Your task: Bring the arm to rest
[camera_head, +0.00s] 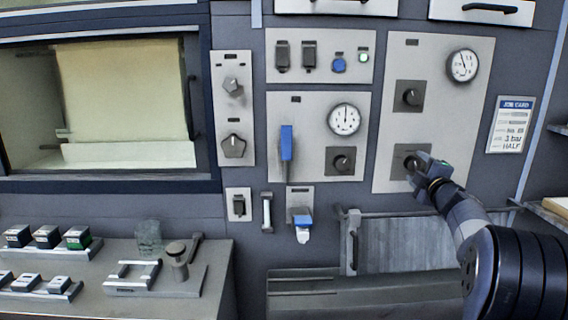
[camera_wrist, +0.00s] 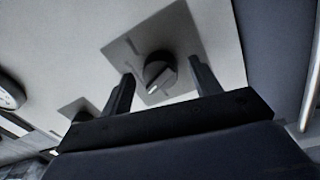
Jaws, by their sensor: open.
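My gripper (camera_head: 421,170) is at the lower right knob (camera_head: 407,163) of the right-hand panel in the head view. In the wrist view my gripper (camera_wrist: 163,85) is open, its two fingers apart on either side of the knob (camera_wrist: 158,72). The fingers look clear of the knob at the sides; the depth gap between them cannot be told. My arm (camera_head: 480,240) reaches in from the lower right of the head view. Part of the knob is hidden behind my gripper in the head view.
Near my gripper are an upper knob (camera_head: 408,96), a gauge (camera_head: 463,66) and a job card (camera_head: 510,125). A grey handle (camera_head: 354,240) sticks out below. A bench at left (camera_head: 215,270) holds several small blocks. A blue lever (camera_head: 286,142) stands on the middle panel.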

